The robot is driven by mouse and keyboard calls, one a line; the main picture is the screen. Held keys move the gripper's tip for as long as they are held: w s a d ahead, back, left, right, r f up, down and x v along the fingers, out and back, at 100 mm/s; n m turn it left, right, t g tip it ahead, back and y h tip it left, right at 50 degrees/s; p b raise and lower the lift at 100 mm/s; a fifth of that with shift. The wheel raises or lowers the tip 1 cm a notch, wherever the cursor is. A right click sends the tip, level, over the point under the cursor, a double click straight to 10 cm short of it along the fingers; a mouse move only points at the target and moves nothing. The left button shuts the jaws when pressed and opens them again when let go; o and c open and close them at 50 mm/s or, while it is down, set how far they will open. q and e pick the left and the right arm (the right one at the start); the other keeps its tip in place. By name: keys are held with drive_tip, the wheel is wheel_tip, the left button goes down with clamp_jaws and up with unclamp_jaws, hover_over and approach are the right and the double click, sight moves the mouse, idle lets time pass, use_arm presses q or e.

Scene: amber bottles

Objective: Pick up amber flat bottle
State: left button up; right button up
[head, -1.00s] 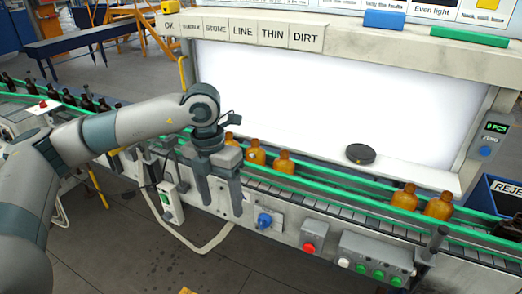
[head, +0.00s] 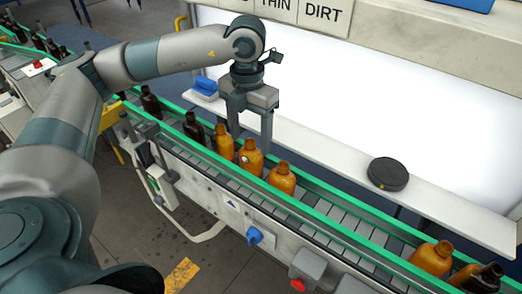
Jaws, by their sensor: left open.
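Several amber bottles stand upright on the conveyor. One group holds a left amber bottle (head: 223,142), a middle amber bottle (head: 250,161) with a pale spot on its side, and a right amber bottle (head: 282,180). Another amber bottle (head: 432,258) stands farther right, with one more (head: 464,274) beside it. I cannot tell which is the flat one. My left gripper (head: 250,141) is open and points down over the group. Its fingertips show around the top of the middle bottle; I cannot tell whether they touch it. My right gripper is not in view.
The conveyor's green rails (head: 335,205) run along both sides of the bottles. Dark bottles stand near the group (head: 193,128) and at the lower right (head: 486,277). A black disc (head: 388,173) lies on the white ledge (head: 330,150) before the bright panel.

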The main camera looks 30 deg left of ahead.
sight(251, 159)
use_arm(q)
drive_tip(key=shift+w, duration=0.3)
drive_tip(key=shift+s+r, duration=0.15)
drive_tip(key=shift+s, duration=0.3)
drive_tip(key=shift+w+f+p, duration=0.25)
drive_tip(key=shift+f+p, duration=0.25)
drive_tip(key=shift+f, duration=0.75)
drive_tip(key=shift+s, duration=0.1)
drive_tip(key=shift+f, duration=0.2)
